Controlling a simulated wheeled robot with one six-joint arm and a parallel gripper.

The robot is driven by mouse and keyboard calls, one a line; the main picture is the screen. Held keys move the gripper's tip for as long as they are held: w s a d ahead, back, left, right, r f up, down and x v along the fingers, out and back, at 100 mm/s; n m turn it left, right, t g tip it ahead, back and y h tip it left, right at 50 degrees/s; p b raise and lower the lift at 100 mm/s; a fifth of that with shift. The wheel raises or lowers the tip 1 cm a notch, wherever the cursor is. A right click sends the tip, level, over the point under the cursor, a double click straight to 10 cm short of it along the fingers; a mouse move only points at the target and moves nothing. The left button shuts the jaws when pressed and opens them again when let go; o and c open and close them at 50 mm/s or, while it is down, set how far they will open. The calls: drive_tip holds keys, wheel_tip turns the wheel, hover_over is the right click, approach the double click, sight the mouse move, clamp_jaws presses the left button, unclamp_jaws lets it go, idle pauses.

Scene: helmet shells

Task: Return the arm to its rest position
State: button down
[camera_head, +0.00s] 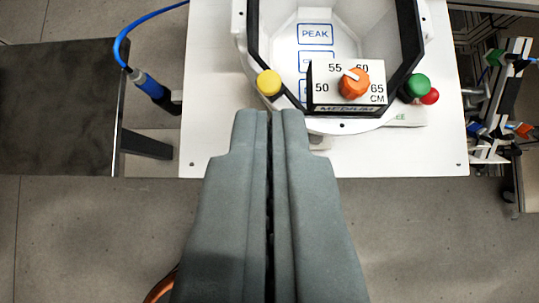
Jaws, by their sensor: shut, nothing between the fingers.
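My gripper (270,116) points up the picture from the bottom edge, its two grey fingers side by side with only a thin dark line between them. It is shut and empty. Its tips lie in front of the near edge of a white helmet-shell fixture (409,45) with a black inner rim, on a white board. In the picture the tips are just below the fixture's yellow knob (269,83). I cannot tell the height of the tips above the board.
An orange dial (354,84) sits on a size plate marked 50 to 65 CM. Green (418,85) and red knobs are at the right. A dark table (60,110) stands left, racks (500,95) right.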

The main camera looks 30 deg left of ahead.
drive_tip(key=s+d+f+m+t+h, duration=0.1)
drive_tip(key=s+d+f+m+t, duration=0.1)
drive_tip(key=s+d+f, duration=0.3)
drive_tip(key=s+d+f+m+t+h, duration=0.2)
drive_tip(key=s+d+f+t, duration=0.2)
drive_tip(key=s, duration=0.9)
drive_tip(key=s+d+f+m+t+h, duration=0.2)
drive_tip(key=s+d+f, duration=0.4)
drive_tip(key=s, duration=0.3)
drive_tip(key=shift+d+f+m+t, duration=0.4)
drive_tip(key=shift+f+t, duration=0.3)
drive_tip(key=shift+t, duration=0.2)
drive_tip(key=shift+a, duration=0.1)
idle(1.1)
